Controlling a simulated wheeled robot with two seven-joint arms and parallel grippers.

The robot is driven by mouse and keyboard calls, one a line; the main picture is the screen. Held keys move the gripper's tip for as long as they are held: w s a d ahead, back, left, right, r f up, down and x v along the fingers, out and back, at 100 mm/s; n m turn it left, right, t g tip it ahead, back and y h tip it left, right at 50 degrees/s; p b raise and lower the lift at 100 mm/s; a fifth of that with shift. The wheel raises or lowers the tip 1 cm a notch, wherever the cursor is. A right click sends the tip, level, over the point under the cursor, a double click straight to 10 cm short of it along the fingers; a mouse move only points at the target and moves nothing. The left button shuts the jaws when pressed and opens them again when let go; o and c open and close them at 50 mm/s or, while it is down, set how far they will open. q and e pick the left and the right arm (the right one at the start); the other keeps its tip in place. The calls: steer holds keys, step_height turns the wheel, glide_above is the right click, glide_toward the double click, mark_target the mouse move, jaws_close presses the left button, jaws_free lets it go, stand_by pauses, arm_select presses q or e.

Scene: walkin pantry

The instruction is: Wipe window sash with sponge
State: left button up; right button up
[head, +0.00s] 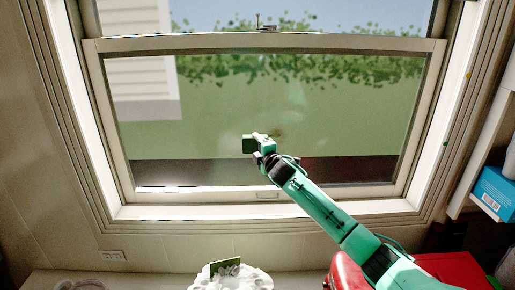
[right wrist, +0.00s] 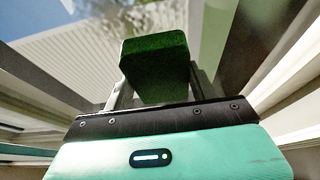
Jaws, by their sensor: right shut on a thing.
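The window sash (head: 430,110) is a pale frame around a large glass pane, with a lock on its top rail and a handle on its bottom rail. My right gripper (head: 256,145) is in front of the lower pane, near its middle. It is shut on a dark green sponge (head: 248,144). The sponge also shows in the right wrist view (right wrist: 155,60), held between the fingers of the gripper (right wrist: 155,88). I cannot tell whether the sponge touches the glass. A faint brownish smudge shows on the pane (head: 278,133) just right of the gripper. My left gripper is not in view.
A white scalloped object (head: 238,281) with a green item (head: 226,265) stands below the window. A red object (head: 455,268) is at the lower right, beneath my right arm. A blue box (head: 495,192) sits on a shelf at the right.

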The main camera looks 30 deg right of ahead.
steer(key=shift+w+d, duration=0.3)
steer(key=shift+w, duration=0.15)
steer(key=shift+s, duration=0.1)
